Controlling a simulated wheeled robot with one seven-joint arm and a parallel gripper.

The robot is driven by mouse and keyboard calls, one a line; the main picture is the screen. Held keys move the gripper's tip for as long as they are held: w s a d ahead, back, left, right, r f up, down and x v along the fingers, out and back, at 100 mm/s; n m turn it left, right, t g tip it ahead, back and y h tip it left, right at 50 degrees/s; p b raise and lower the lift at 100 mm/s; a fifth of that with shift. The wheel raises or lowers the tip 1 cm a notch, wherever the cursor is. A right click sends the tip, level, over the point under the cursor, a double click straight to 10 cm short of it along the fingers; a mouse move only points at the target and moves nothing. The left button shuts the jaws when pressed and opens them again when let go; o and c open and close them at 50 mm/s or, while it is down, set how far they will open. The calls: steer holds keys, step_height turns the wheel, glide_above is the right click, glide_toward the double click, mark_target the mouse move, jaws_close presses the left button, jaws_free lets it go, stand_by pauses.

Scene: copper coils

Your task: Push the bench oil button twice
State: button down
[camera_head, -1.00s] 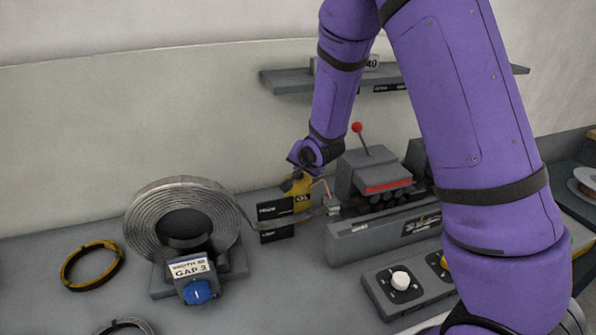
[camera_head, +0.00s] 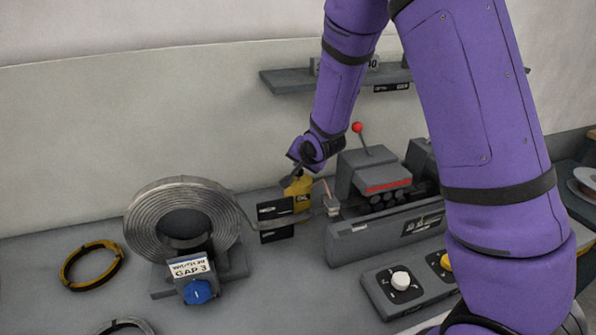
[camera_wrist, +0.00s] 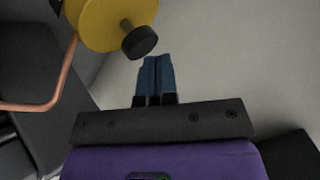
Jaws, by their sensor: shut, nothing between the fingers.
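The yellow oiler (camera_head: 299,193), marked OIL, stands at the back of the bench between the steel coil and the grey machine. In the wrist view its yellow round body (camera_wrist: 105,18) fills the upper left, with a short stem and a black round button (camera_wrist: 139,43) on top. My gripper (camera_wrist: 157,60) is shut and empty, its blue fingertips close beside the black button. A narrow gap seems to show between them, but I cannot tell the exact distance. In the head view my gripper (camera_head: 298,171) is just above the oiler, its fingers small and partly hidden.
A copper pipe (camera_wrist: 62,85) runs beside the oiler. The grey machine (camera_head: 375,175) with a red-knobbed lever (camera_head: 357,128) stands to the right. A large steel coil (camera_head: 150,220) stands left. A shelf (camera_head: 290,80) is on the wall behind. A button panel (camera_head: 385,295) lies in front.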

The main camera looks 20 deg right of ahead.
mark_target(300, 171)
steer(key=shift+r, duration=0.5)
steer(key=shift+r, duration=2.55)
stand_by(0.7)
step_height(300, 171, up, 4)
steer(key=shift+f, duration=0.15)
stand_by(0.4)
steer(key=shift+f, duration=4.4)
steer(key=shift+f, duration=0.15)
